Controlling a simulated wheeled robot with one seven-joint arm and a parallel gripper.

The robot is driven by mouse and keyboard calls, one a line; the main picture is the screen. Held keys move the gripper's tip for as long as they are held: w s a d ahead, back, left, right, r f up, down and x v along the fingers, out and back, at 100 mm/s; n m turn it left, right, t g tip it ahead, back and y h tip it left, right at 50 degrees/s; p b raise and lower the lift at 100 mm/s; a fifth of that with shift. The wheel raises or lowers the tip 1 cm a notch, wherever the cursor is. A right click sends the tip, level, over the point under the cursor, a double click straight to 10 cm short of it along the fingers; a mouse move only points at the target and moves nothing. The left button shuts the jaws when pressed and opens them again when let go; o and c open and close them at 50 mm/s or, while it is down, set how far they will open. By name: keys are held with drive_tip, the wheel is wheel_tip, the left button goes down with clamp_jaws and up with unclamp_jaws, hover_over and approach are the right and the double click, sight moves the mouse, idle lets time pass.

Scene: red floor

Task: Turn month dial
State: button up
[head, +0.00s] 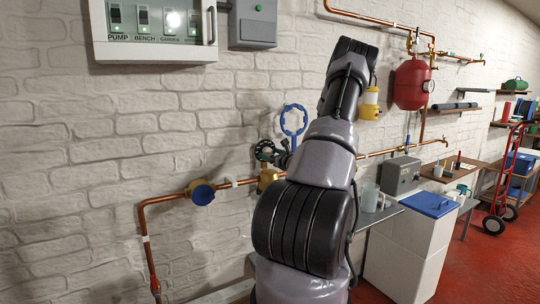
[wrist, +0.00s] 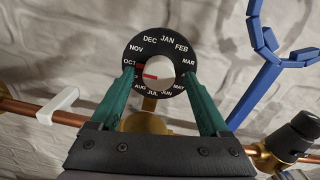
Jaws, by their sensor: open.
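The month dial (wrist: 167,44) is a black ring with white month names around a pale round centre, in the middle of the wrist view. In the head view my arm partly blocks this spot.
A copper pipe (head: 222,187) runs along the white brick wall. A blue handle (wrist: 265,50) stands close on the right, with a black-knobbed brass valve (wrist: 295,140) below it. A white pipe clip (wrist: 57,106) is on the left. A blue-capped valve (head: 202,194) is further left.

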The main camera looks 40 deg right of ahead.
drive_tip(key=shift+w, duration=0.2)
clamp_jaws()
drive_tip(key=shift+a+m, duration=0.1)
drive_tip(key=shift+m, duration=0.3)
drive_tip(key=m, duration=0.4)
drive_tip(key=shift+m, duration=0.3)
drive_tip(key=m, duration=0.6)
drive_tip(key=shift+m, duration=0.3)
